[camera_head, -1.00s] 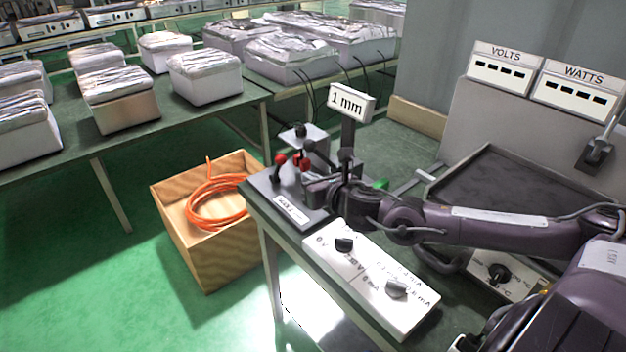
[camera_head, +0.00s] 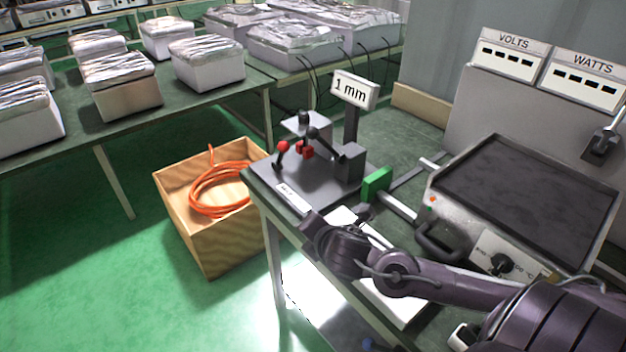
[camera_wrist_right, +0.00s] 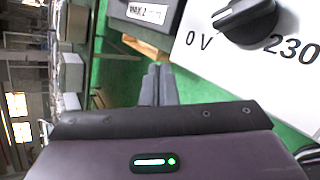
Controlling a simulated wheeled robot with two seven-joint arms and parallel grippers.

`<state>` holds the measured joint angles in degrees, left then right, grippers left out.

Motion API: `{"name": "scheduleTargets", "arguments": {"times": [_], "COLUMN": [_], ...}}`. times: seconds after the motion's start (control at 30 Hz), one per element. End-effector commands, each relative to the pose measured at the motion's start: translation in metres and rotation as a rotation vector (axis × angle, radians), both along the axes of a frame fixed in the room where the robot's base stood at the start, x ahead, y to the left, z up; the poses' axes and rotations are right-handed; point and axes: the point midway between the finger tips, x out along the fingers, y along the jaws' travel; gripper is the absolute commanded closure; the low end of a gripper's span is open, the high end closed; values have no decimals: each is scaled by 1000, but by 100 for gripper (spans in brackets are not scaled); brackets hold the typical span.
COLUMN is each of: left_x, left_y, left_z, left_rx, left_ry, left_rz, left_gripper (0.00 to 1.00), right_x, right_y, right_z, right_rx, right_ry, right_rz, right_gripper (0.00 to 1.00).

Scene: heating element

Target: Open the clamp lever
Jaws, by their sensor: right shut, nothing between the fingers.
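The clamp fixture sits on a dark base plate (camera_head: 265,180) at the left end of the narrow bench. It has a lever with a red ball (camera_head: 283,146), red parts beside it, and black-knobbed levers (camera_head: 305,118) standing up. My right gripper (camera_head: 308,222) is in front of the plate, low over the white panel and apart from the levers. In the right wrist view its fingers (camera_wrist_right: 158,75) are together and empty, with a corner of the labelled base plate (camera_wrist_right: 145,12) ahead. My left gripper is not in view.
A white panel with a black knob (camera_wrist_right: 245,20) lies close to the right gripper. A green block (camera_head: 377,184) and a post with a "1 mm" sign (camera_head: 354,90) stand by the fixture. A hot plate (camera_head: 530,190) is at right. A wooden box (camera_head: 215,245) with orange cable is at left.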

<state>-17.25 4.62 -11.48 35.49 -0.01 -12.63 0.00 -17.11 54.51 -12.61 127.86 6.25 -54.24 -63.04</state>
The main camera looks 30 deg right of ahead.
Motion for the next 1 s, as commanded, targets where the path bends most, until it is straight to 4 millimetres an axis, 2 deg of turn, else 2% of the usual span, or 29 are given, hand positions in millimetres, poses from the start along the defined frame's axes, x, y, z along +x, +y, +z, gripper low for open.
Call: {"name": "scheduleTargets", "arguments": {"times": [0.03, 0.2, 0.4, 0.57, 0.67, 0.73, 0.87, 1.0], "left_x": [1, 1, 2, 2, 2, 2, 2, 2], "left_y": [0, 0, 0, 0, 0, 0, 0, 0], "left_z": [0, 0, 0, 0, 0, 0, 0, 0], "left_rx": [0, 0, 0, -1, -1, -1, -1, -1], "left_ry": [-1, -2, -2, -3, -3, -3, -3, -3], "left_rz": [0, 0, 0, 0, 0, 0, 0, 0], "left_gripper": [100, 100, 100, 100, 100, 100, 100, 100], "right_x": [-16, -64, -106, -130, -142, -146, -149, -156], "right_y": [14, 46, 69, 84, 93, 98, 103, 105], "right_z": [-12, -37, -54, -76, -105, -135, -185, -245], "right_rx": [148, 558, 860, 1026, 1107, 1135, 1145, 1136], "right_ry": [36, 150, 246, 311, 352, 374, 396, 416], "right_rz": [-103, -469, -830, -1090, -1260, -1341, -1402, -1429], "right_gripper": [100, 100, 100, 100, 100, 100, 100, 100]}}
